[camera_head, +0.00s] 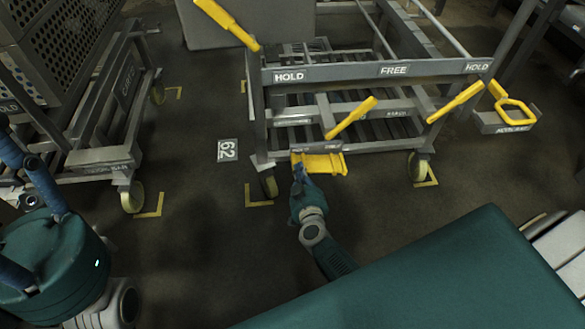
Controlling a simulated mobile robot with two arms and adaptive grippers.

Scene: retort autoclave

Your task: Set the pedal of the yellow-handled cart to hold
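The yellow-handled cart (350,73) stands at the upper middle. Its front bar carries a HOLD label (289,76) on the left, a FREE label (397,70) in the middle and another HOLD on the right.
Yellow levers (351,117) and (456,102) slant up from the cart's front. A yellow loop handle (513,107) is at its right. Another cart (105,155) with a perforated basket stands at left. Yellow corner marks and a 62 plate (228,150) lie on the open floor.

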